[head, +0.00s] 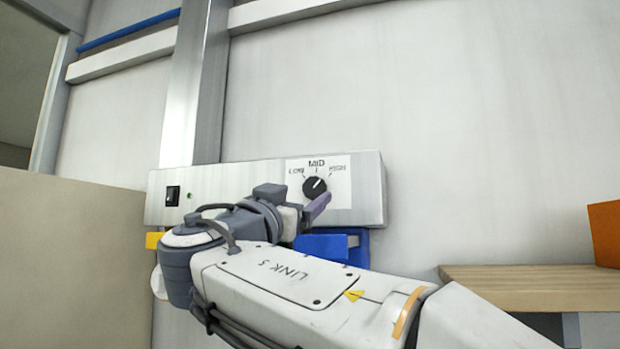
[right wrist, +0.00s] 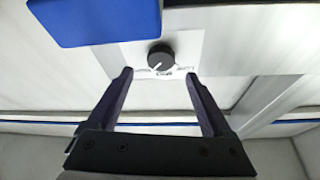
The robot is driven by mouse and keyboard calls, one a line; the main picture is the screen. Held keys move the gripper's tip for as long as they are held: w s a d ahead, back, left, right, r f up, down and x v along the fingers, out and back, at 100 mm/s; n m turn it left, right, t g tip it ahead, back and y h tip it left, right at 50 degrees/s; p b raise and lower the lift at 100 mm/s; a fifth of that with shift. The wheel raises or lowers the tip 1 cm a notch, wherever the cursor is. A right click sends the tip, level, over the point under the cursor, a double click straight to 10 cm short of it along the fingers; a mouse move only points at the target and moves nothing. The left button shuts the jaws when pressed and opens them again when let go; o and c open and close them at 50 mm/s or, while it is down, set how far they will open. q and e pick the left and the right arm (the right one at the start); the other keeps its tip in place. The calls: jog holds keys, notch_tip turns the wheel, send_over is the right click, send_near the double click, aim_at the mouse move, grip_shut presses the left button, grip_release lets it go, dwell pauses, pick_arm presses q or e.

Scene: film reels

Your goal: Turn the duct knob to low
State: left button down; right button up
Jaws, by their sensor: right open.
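The duct knob (head: 315,188) is a round black dial with a white pointer line on a metal panel (head: 240,176). Labels LOW, MID and HIGH arc above it. The pointer leans up and right, to the HIGH side of MID. The knob also shows in the right wrist view (right wrist: 161,56), where the labels appear upside down. My right gripper (head: 318,206) is just below and in front of the knob. In the right wrist view its two dark fingers (right wrist: 159,74) are spread apart and empty, with the knob beyond the tips. My left gripper is not in view.
A blue object (head: 330,246) is below the panel, partly hidden by my arm. A wooden shelf (head: 540,285) with an orange box (head: 606,234) is at right.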

aim_at(313, 188)
jog(key=p+x, duration=0.2)
jog(key=x, duration=0.2)
jog(key=shift+a+r, duration=0.1)
jog(key=shift+r, duration=0.05)
jog(key=shift+w+p, duration=0.3)
jog(key=shift+w, duration=0.1)
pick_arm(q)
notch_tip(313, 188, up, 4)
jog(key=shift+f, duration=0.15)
